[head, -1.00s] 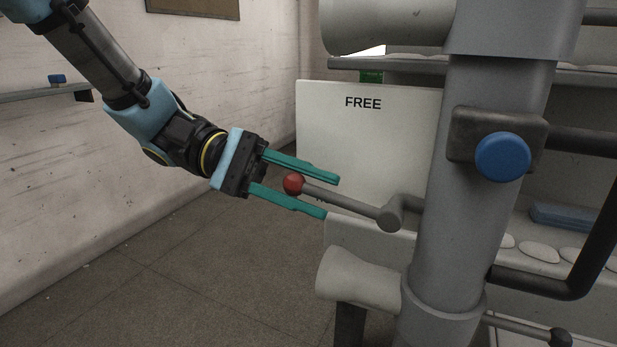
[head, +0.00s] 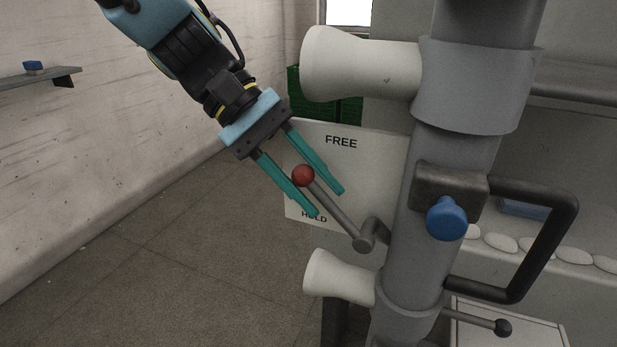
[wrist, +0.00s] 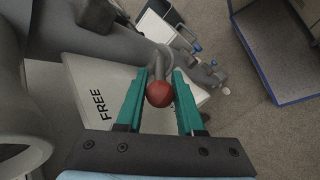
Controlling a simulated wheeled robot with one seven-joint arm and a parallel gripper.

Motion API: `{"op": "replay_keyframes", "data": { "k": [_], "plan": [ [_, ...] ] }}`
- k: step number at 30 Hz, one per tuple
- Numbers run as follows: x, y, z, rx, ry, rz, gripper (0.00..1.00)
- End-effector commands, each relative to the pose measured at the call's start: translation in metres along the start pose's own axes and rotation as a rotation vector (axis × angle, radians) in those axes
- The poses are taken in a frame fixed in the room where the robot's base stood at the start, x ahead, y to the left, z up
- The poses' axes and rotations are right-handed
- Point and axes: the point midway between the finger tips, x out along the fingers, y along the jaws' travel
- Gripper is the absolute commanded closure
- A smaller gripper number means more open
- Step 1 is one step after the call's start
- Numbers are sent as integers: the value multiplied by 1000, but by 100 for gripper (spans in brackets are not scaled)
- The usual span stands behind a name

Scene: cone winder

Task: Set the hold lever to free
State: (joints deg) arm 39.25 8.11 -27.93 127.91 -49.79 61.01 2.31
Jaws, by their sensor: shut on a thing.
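The hold lever (head: 338,213) is a grey rod with a red ball knob (head: 303,175), pivoting on a hub at the grey column. It tilts up and to the left from the hub. Behind it is a white plate (head: 375,165) with FREE near its top and HOLD lower down, partly hidden by a finger. The knob lies between the FREE and HOLD heights. My gripper (head: 330,204) has its two teal fingers on either side of the lever, shut on it near the knob. In the wrist view the red knob (wrist: 159,94) sits between the fingers.
A blue knob (head: 446,218) on a dark block and a black bent handle (head: 545,235) stand right of the lever on the column (head: 400,255). White cones (head: 345,62) stick out above and below. Open floor lies to the left.

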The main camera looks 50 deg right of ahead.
Motion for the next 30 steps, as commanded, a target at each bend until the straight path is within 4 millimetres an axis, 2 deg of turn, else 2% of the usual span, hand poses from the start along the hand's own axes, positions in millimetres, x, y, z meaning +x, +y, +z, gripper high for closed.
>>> {"op": "replay_keyframes", "data": {
  "k": [13, 14, 16, 25, 30],
  "plan": [
    [0, 1, 0, 1, 7, -9, 100],
    [0, 1, 0, 1, 7, -9, 62],
    [0, 1, 0, 1, 6, -9, 54],
    [-1, 1, 0, 0, 7, -9, 53],
    [-20, 1, -1, 1, 11, -7, 53]
  ]
}}
